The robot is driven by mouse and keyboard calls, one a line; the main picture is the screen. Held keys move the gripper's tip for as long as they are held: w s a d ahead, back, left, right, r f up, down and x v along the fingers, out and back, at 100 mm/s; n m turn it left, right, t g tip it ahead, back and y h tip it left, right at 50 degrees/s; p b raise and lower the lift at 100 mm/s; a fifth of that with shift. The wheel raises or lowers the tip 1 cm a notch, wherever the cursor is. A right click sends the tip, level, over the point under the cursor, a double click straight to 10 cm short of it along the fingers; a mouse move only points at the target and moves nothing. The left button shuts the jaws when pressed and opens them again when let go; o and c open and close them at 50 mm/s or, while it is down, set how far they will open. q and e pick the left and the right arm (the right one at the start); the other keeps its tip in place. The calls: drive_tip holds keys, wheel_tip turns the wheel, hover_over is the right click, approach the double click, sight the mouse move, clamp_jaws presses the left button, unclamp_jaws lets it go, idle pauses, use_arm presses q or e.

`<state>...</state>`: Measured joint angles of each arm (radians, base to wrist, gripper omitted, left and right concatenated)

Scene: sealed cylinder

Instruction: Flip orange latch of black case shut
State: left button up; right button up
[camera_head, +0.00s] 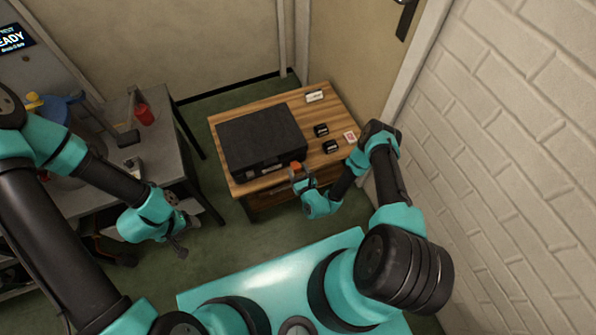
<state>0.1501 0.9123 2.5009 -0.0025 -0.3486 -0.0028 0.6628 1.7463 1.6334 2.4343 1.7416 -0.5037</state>
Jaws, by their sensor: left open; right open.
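The black case (262,134) lies on the wooden table, its lid looking down flat. The orange latch (295,168) shows at the case's front right corner, small in the picture. My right gripper (298,180) is open right at the latch, just in front of it; I cannot tell whether it touches. My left gripper (183,240) is open and empty, over the floor to the left of the wooden table and low in front of the grey bench.
The wooden table (228,122) also holds two small black items (321,130), a white card (315,96) and a red-and-white card (350,137). A grey bench (165,135) with a red object (144,115) stands at left. A brick wall rises at right.

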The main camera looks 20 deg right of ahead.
sight(297, 167)
drive_tip(key=c, duration=0.9)
drive_tip(key=shift+c, duration=0.2)
drive_tip(key=shift+r+g, duration=0.2)
drive_tip(key=shift+g, duration=0.1)
drive_tip(key=g, duration=0.1)
drive_tip(key=r+g, duration=0.1)
drive_tip(key=g, duration=0.1)
drive_tip(key=shift+w+r, duration=0.15)
drive_tip(key=shift+r, duration=0.1)
drive_tip(key=shift+w+r+g, duration=0.2)
drive_tip(key=shift+r+g, duration=0.05)
drive_tip(key=shift+g, duration=0.6)
drive_tip(key=shift+w+r+g, duration=0.15)
drive_tip(key=shift+r+g, duration=0.1)
drive_tip(key=shift+g, duration=0.6)
drive_tip(key=o, duration=0.9)
drive_tip(key=shift+o, duration=0.2)
